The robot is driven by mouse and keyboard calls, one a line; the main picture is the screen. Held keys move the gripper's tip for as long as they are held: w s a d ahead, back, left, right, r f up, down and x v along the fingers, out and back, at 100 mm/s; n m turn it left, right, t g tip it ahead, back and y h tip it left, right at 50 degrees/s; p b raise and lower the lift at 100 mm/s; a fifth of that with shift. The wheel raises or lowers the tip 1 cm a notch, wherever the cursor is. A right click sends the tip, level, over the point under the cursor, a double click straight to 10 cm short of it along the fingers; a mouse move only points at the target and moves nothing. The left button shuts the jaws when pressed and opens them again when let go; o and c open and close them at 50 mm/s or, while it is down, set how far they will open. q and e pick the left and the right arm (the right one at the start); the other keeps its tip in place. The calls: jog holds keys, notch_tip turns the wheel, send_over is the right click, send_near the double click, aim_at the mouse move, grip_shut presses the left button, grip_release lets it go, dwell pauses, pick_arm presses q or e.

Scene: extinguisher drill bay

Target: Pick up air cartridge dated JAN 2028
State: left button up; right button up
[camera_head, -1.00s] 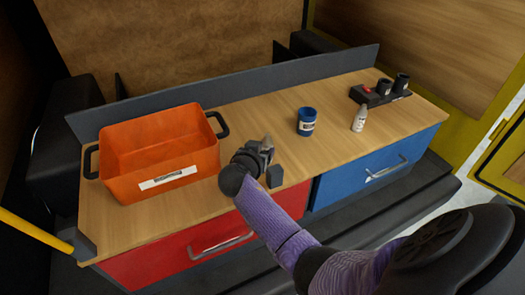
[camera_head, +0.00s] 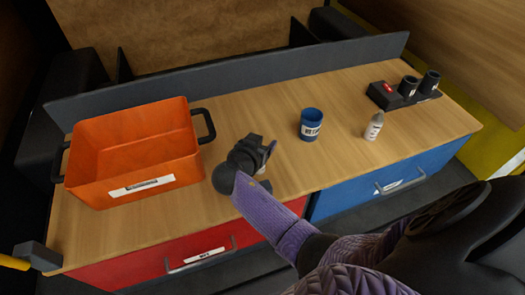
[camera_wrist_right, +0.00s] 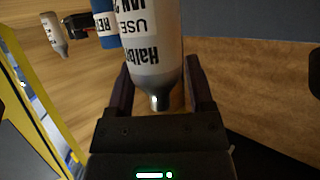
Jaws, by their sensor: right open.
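In the right wrist view a white cartridge (camera_wrist_right: 150,55) with a grey neck and rounded tip extends between the fingers of my right gripper (camera_wrist_right: 160,90). Its label shows upside down and reads "USE" and "JAN 2"; the rest of the year is cut off. The fingers stand apart on both sides of the neck. In the head view my right gripper (camera_head: 268,150) is low over the counter, between the orange bin and the blue cup, and mostly hides this cartridge. A second white cartridge (camera_head: 373,126) stands right of the cup; it also shows in the wrist view (camera_wrist_right: 54,34).
The orange bin (camera_head: 188,172) stands at the left of the wooden counter (camera_head: 240,112). A labelled blue cup (camera_head: 311,124) stands near the middle. A black holder (camera_head: 384,97) with black cylinders is at the back right. Red (camera_head: 150,262) and blue (camera_head: 350,200) drawers are below.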

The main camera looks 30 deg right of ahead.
jog(key=shift+a, duration=0.1)
jog(key=shift+c, duration=0.3)
jog(key=c, duration=0.5)
grip_shut()
pick_arm(q)
jog(key=shift+s+a, duration=0.15)
jog(key=shift+a, duration=0.35)
jog(key=shift+d, duration=0.15)
